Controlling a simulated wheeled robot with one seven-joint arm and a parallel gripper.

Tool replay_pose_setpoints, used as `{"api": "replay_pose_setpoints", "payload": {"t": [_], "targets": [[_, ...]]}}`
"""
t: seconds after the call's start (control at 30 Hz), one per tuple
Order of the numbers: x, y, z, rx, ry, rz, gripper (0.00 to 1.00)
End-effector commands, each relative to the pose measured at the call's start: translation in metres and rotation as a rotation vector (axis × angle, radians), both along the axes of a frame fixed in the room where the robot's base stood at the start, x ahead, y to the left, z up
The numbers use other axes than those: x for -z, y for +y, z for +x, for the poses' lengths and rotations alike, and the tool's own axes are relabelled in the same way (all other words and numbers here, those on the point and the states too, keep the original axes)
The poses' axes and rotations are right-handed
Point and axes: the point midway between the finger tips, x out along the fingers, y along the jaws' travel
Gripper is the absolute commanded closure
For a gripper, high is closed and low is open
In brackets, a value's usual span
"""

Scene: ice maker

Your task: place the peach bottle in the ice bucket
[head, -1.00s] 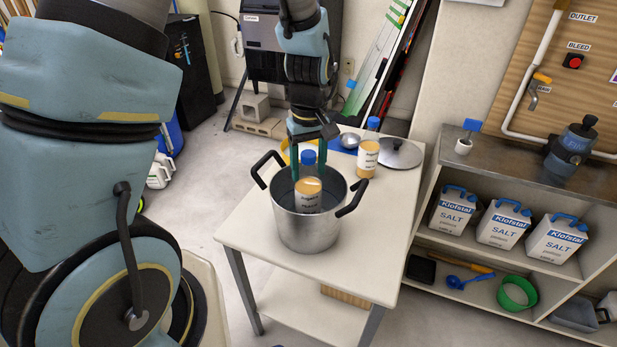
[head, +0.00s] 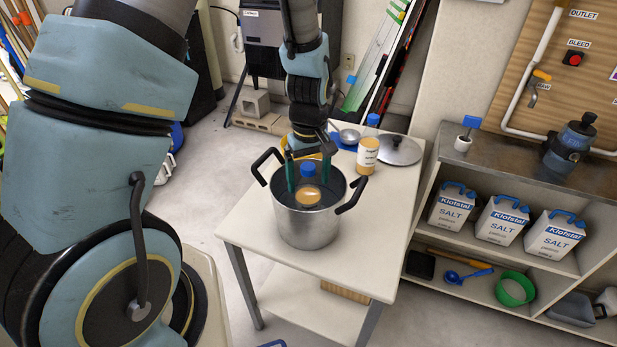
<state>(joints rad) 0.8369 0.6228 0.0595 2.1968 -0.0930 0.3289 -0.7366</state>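The ice bucket (head: 308,226) is a steel pot with two black handles, upright on the white table. The peach bottle (head: 308,195), with a blue cap and an orange shoulder, is upright inside its opening; the bucket's front wall hides its lower part. I cannot see whether it touches the bottom. My gripper (head: 308,180) points down into the bucket from behind, its green fingers on either side of the bottle. It appears shut on the bottle, though the contact is partly hidden.
A shelf with salt cartons (head: 500,221) stands at right.

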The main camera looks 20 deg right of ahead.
Motion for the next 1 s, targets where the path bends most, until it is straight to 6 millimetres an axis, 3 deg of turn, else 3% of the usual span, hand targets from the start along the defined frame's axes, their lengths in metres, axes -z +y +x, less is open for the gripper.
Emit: {"api": "replay_pose_setpoints", "payload": {"t": [0.23,0.43,1.0], "targets": [[-0.001,0.000,0.000,0.000,0.000,0.000,0.07],[-0.014,-0.001,0.001,0.001,-0.003,-0.003,0.07],[-0.111,-0.001,0.001,0.000,-0.002,-0.003,0.07]]}}
